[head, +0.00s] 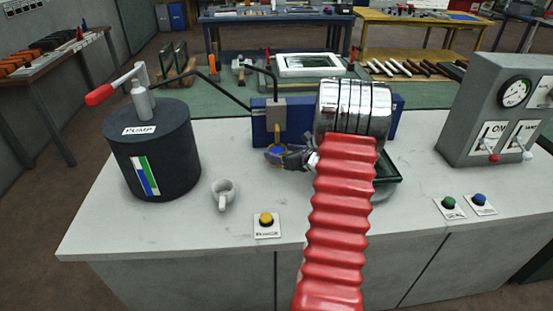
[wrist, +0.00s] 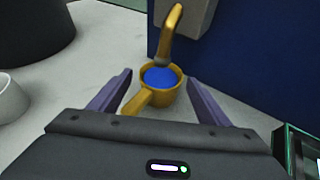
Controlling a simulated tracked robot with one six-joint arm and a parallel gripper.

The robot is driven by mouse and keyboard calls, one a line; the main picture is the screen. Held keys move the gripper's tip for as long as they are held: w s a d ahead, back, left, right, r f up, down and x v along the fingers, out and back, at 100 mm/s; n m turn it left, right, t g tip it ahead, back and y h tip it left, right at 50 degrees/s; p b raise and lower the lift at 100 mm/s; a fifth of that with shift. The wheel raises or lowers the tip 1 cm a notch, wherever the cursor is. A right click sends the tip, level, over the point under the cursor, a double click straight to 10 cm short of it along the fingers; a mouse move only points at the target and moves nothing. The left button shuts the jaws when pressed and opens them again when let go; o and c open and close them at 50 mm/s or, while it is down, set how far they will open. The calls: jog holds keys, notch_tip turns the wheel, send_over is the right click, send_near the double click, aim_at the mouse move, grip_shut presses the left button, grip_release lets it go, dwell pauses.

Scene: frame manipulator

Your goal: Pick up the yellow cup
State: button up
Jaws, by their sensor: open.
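The yellow cup (wrist: 147,98) stands upright under a brass spout (wrist: 174,32) in the wrist view, with blue contents inside and its handle toward me. In the head view the cup (head: 275,152) is small, in front of the blue panel and partly hidden by my gripper. My gripper (wrist: 165,95) is open, with one purple finger on each side of the cup. In the head view my gripper (head: 288,158) is at the end of my red arm, beside the cup. I cannot tell whether either finger touches the cup.
A white cup (head: 224,194) stands on the white counter (head: 120,226) at left, near the black pump (head: 152,155). A yellow button (head: 266,219) is at the front. A glass-edged green box (head: 388,170) is right of my gripper. A grey control box (head: 500,115) stands at right.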

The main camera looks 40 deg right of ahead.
jog(key=shift+x, duration=0.9)
jog(key=shift+c, duration=0.4)
jog(key=c, duration=1)
